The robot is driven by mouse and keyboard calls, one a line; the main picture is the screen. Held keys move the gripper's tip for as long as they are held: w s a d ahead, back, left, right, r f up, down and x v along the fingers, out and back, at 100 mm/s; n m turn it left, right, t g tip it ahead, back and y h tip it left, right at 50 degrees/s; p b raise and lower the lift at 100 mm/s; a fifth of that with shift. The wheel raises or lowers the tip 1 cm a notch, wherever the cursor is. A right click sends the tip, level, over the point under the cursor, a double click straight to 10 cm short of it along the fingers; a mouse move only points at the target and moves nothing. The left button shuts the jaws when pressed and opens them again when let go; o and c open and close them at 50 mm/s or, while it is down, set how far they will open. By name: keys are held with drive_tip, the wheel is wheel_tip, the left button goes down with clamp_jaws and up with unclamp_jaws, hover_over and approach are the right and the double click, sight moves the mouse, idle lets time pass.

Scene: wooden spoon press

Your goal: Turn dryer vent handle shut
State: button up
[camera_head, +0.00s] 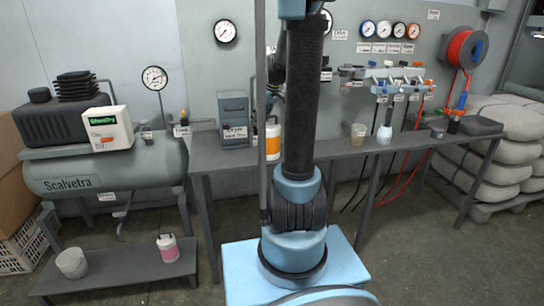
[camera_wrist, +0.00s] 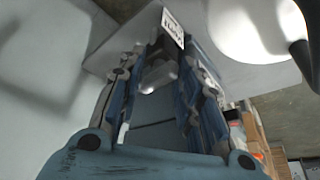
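In the head view a grey cabinet-like unit (camera_head: 234,112) stands at the left end of the bench, with a white label (camera_head: 236,132) on its front that is too small to read surely. I cannot make out the dryer vent handle there; my arm hides the area just right of the unit. In the wrist view my gripper (camera_wrist: 158,62) has its two fingers apart. A small pale grey piece (camera_wrist: 158,74), perhaps the handle, shows between them. I cannot tell whether the fingers touch it. A white label (camera_wrist: 173,27) is just beyond the fingertips.
The bench (camera_head: 335,149) holds an orange-and-white container (camera_head: 272,142), a beaker (camera_head: 358,133) and a white bottle (camera_head: 384,134). A grey tank (camera_head: 105,172) stands left. Gauges (camera_head: 225,31) and a red hose reel (camera_head: 464,48) are on the wall.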

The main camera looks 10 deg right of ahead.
drive_tip(key=n, duration=0.2)
drive_tip(key=n+g+y, duration=0.1)
drive_tip(key=n, duration=0.1)
drive_tip(key=w+n, duration=0.1)
drive_tip(key=n, duration=0.1)
drive_tip(key=shift+d+g, duration=0.35)
drive_tip(key=shift+g, duration=0.05)
drive_tip(key=d+v, duration=0.1)
drive_tip(key=v, duration=1.7)
drive_tip(key=s+a+f+m+h, duration=0.1)
drive_tip(key=s+a+f+m, duration=0.2)
drive_tip(key=s+f, duration=0.3)
drive_tip(key=s+a+f+m+h, duration=0.1)
drive_tip(key=s+a+f+m, duration=0.2)
drive_tip(key=s, duration=1)
drive_tip(key=s+a+f+m+h, duration=0.1)
drive_tip(key=s+a+f+m, duration=0.2)
drive_tip(key=s+f, duration=0.6)
drive_tip(key=shift+s+f+m, duration=0.3)
drive_tip(key=shift+f+m, duration=0.05)
drive_tip(key=shift+m, duration=0.15)
